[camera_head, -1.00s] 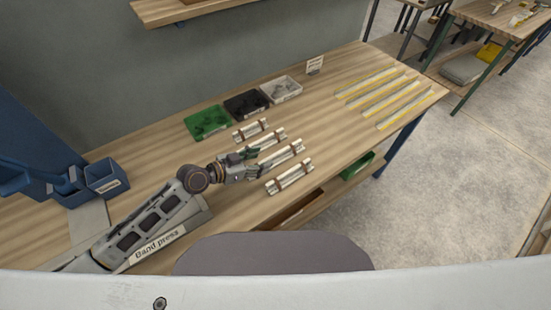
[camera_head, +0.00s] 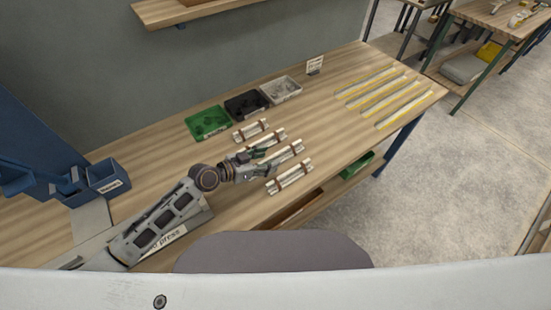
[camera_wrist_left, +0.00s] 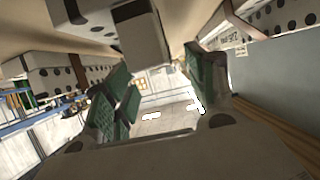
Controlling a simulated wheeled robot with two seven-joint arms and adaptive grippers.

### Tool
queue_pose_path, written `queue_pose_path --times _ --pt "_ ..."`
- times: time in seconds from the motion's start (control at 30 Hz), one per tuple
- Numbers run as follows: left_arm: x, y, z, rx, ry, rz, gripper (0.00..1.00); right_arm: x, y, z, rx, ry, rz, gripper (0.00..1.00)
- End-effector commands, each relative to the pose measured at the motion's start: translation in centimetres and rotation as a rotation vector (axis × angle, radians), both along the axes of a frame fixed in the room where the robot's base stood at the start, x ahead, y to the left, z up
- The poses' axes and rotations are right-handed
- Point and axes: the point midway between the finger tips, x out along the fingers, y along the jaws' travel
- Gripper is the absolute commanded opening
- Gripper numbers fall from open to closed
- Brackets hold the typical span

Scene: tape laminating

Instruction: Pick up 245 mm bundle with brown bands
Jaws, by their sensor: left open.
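Several pale bundles with dark brownish bands lie side by side on the wooden bench: a short one (camera_head: 251,131) at the back, one (camera_head: 277,136) before it, a long one (camera_head: 291,151), and one (camera_head: 290,178) nearest me. Their lengths cannot be read in the head view. My left gripper (camera_head: 266,160) is open among the middle bundles, partly covering them. In the left wrist view its green-padded fingers (camera_wrist_left: 155,92) are apart. A labelled bundle (camera_wrist_left: 245,28) shows upper right and a dark-banded bundle (camera_wrist_left: 60,72) at left. My right gripper is out of view.
Green (camera_head: 207,122), black (camera_head: 246,105) and white (camera_head: 281,90) trays stand behind the bundles. Yellow-edged strips (camera_head: 383,95) lie at the bench's right end. A blue press with a bin (camera_head: 107,178) stands at left. Bare bench (camera_head: 335,120) lies right of the bundles.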

Motion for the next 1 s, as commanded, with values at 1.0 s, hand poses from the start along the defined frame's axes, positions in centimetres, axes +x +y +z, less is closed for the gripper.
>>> queue_pose_path --times 1.0 --pt "1.5 -2.5 -1.2 0.001 -0.001 0.001 0.55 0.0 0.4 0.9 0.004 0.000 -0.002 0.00"
